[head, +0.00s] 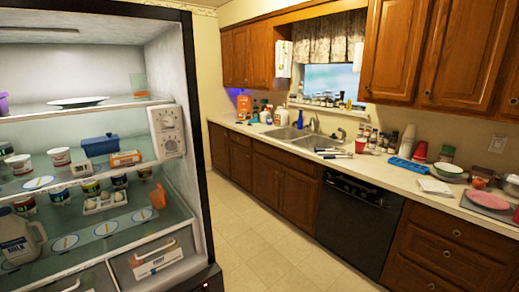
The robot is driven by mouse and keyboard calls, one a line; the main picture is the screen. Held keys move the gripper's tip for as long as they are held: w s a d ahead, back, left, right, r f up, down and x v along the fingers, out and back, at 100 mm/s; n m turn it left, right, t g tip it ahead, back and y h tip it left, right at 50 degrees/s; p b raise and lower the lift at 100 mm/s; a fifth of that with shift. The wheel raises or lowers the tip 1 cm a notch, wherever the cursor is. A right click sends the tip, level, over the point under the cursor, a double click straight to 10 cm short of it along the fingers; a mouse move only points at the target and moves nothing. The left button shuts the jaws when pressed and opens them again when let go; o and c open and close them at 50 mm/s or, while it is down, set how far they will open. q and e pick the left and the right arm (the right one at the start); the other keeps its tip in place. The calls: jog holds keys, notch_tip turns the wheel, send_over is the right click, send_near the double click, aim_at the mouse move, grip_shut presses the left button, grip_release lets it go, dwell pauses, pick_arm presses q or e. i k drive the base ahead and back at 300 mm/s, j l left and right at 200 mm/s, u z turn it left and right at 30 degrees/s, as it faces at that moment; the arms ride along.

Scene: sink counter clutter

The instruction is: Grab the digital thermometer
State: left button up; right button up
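I cannot pick out a digital thermometer for certain in the head view. Small items lie crowded on the long counter (395,174), too small to tell apart at this distance. Some thin dark and white items (335,153) lie on the counter just right of the sink (287,133). A white panel with dials (167,131) is on the inner right side of the open fridge; I cannot tell exactly what it is. Neither of my grippers is in view.
An open fridge (197,130) with loaded glass shelves fills the left. A black dishwasher (350,222) sits under the counter. Red cups (420,152), a blue tray (406,164) and a pink plate (488,200) stand on the right counter. The tiled floor (265,250) between is clear.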

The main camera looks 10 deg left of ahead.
aim_at(80, 169)
jog(key=l+u, duration=0.15)
jog(key=u, duration=0.2)
jog(key=j+u, duration=0.15)
jog(key=u, duration=1.2)
jog(key=i+l+u, duration=0.2)
jog(key=l, duration=0.3)
jog(key=i+l+u, duration=0.1)
jog(key=l+u, duration=0.15)
jog(key=l, duration=0.3)
jog(key=i+l+u, duration=0.2)
jog(key=l, duration=0.35)
jog(key=k, duration=0.1)
